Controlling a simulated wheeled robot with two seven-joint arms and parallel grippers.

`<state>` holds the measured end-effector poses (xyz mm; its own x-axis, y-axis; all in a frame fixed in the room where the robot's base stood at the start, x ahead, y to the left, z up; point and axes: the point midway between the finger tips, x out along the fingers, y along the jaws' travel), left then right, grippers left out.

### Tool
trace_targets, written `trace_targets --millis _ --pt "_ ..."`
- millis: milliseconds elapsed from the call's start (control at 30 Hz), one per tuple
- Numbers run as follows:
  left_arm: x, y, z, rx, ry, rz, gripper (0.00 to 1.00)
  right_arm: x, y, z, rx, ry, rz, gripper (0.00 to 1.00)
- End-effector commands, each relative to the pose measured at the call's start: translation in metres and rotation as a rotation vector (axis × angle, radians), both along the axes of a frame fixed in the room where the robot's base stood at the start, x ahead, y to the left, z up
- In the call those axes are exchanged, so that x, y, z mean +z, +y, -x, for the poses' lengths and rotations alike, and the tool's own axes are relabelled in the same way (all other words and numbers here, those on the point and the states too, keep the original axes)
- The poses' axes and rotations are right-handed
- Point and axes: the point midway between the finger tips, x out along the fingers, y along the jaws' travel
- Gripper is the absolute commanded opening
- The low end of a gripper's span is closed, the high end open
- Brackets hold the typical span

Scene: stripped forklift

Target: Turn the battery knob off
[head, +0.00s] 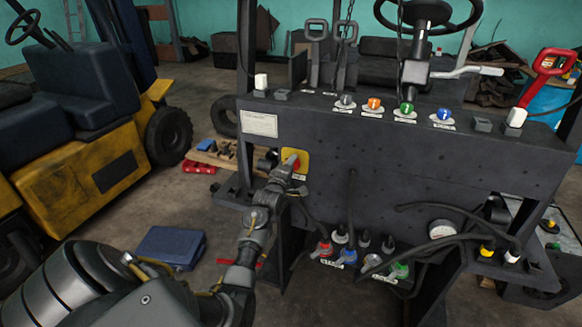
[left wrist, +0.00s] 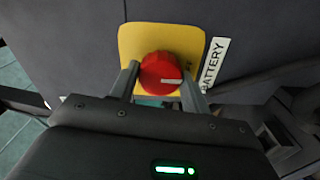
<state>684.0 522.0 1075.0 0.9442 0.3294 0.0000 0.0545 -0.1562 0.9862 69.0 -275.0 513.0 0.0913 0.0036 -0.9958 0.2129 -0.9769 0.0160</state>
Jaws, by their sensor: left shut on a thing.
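The battery knob (left wrist: 161,73) is a round red knob with a pale mark, on a yellow plate (left wrist: 135,38) beside a white "BATTERY" label (left wrist: 214,62) in the left wrist view. In the head view the yellow plate (head: 303,155) sits on the dark panel's left part, with the knob mostly hidden by my gripper. My left gripper (left wrist: 161,85) has one finger on each side of the knob and is shut on it; it also shows in the head view (head: 289,163). The right gripper is not in view.
The dark panel (head: 400,160) carries coloured knobs along its top and hose couplings (head: 345,255) with cables below. A red-handled lever (head: 548,65) stands at right. A yellow forklift (head: 90,165) and a blue box (head: 170,246) on the floor are at left.

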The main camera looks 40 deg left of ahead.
Motion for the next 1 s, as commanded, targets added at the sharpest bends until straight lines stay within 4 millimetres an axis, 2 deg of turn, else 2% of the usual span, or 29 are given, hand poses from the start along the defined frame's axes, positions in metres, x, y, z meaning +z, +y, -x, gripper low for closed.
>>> trace_targets --millis 533,567,700,733,1000 --pt "0.0 0.0002 0.0 0.001 -0.009 0.025 0.24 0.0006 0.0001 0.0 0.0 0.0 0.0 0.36" --pt "0.0 0.0003 0.0 0.001 -0.009 0.025 0.48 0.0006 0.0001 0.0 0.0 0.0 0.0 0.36" --pt "0.0 0.0002 0.0 0.001 -0.009 0.024 0.66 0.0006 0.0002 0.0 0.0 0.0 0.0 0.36" --pt "0.0 0.0002 0.0 0.001 -0.009 0.024 0.69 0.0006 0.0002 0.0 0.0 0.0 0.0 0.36" --pt "-0.0003 0.0 0.0005 0.0 -0.008 0.024 0.69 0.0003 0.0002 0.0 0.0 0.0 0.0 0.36"
